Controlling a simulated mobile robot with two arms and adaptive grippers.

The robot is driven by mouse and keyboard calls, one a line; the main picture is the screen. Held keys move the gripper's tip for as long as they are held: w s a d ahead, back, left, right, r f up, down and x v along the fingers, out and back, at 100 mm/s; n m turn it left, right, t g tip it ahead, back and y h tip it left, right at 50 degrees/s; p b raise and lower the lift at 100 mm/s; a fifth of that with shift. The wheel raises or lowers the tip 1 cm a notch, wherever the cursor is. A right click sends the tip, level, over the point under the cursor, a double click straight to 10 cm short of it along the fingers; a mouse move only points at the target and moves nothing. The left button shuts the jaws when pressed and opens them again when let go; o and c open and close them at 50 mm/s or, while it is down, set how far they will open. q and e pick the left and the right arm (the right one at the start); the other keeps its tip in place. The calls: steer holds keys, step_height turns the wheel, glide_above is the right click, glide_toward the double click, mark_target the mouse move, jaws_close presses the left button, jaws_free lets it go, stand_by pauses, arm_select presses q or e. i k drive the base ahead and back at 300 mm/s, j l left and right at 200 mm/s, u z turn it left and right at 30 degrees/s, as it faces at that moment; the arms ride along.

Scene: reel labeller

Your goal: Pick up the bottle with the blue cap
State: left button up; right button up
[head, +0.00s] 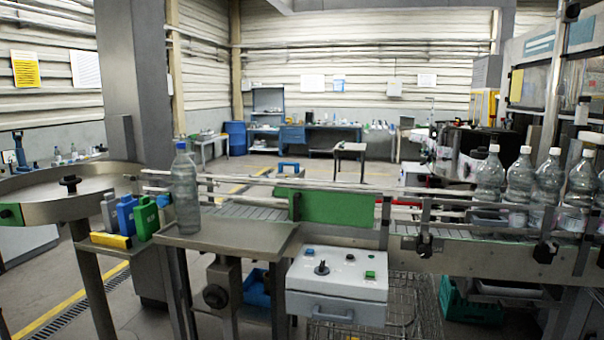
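The bottle with the blue cap (185,190) is clear plastic and stands upright on a small metal side table (240,236), near its left back edge, in front of the conveyor rails. Neither of my grippers shows in the head view.
Blue and green holders (146,217) stand on a shelf just left of the bottle. The conveyor (460,226) with guide rails runs behind and right, carrying several white-capped bottles (519,180). A control box (337,284) hangs right of the side table. A round table (60,180) stands left.

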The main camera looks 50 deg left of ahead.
mark_target(186, 194)
steer(key=u, duration=1.8)
